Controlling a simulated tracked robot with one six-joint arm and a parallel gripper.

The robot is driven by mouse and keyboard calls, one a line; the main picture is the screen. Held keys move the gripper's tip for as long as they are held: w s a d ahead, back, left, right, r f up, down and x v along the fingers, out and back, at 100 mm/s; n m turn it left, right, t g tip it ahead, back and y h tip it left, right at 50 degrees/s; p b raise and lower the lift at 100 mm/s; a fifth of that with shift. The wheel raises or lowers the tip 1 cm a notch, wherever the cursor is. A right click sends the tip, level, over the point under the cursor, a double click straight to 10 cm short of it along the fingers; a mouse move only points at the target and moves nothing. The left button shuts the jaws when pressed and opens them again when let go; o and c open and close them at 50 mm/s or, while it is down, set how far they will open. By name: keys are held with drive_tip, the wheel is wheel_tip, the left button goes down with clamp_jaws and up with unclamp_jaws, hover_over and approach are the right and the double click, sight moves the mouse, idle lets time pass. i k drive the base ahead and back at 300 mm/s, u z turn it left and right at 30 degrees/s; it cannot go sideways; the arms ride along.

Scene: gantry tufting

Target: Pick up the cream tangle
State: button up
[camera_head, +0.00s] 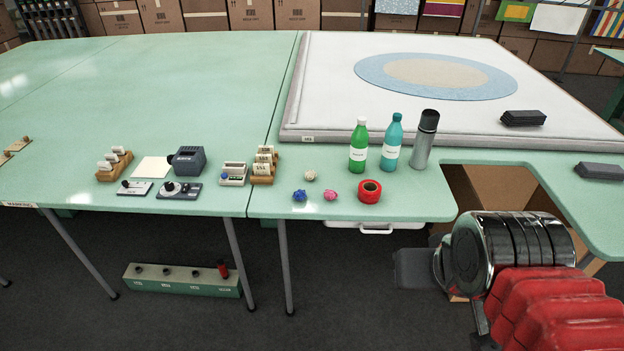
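The cream tangle (310,175) is a small pale ball on the green table near its front edge. A blue tangle (299,196) lies in front of it to the left, and a pink tangle (330,195) in front to the right. The three look apart from each other. My gripper (412,268) is at the lower right, in front of the table edge and well to the right of the tangles. It is seen partly behind my own arm, and its fingers do not show clearly.
A red tape roll (369,192) stands right of the tangles. A green bottle (358,146), a blue bottle (391,142) and a grey flask (425,140) stand behind it. A wooden card holder (262,178) is to the left. The table has a cut-out at right.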

sight(309, 174)
drive_tip(key=z, duration=0.6)
drive_tip(key=i, duration=1.4)
drive_tip(key=u, duration=1.6)
